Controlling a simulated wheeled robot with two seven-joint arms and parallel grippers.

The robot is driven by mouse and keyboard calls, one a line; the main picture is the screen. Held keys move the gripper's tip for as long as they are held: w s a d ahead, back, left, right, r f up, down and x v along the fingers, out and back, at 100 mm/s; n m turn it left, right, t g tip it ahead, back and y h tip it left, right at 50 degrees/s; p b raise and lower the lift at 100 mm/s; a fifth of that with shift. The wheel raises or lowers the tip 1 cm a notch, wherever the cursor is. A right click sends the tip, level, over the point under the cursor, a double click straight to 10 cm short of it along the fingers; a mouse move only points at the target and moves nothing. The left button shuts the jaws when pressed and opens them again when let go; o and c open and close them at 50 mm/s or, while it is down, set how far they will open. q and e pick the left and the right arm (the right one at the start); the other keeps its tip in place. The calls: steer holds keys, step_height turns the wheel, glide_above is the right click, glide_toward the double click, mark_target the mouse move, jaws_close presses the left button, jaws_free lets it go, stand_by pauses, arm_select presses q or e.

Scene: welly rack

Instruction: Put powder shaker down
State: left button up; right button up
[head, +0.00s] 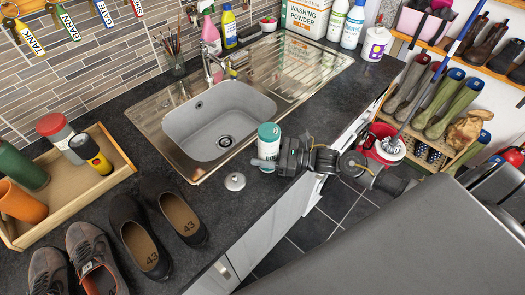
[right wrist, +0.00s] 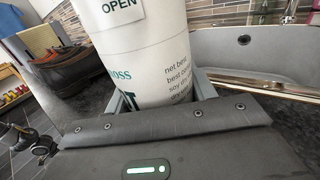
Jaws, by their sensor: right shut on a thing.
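The powder shaker (head: 268,143) is a white can with a teal top and teal lettering. It is upright at the front of the dark worktop (head: 215,215), just in front of the sink. My right gripper (head: 270,161) comes in from the right and is shut around its lower part. In the right wrist view the shaker (right wrist: 150,50) stands between the two fingers, with an "OPEN" label near its top. Its base is hidden, so I cannot tell whether it touches the worktop. My left gripper is not in view.
A round metal lid (head: 235,181) lies left of the shaker. The steel sink (head: 218,120) is behind. Dark shoes (head: 155,230) and a wooden tray (head: 118,165) fill the left. The worktop's front edge is close. Bottles and a washing powder box (head: 305,18) stand at the back.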

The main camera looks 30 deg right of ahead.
steer(key=shift+f, duration=0.1)
steer(key=o, duration=0.6)
steer(key=shift+f, duration=0.1)
steer(key=o, duration=0.5)
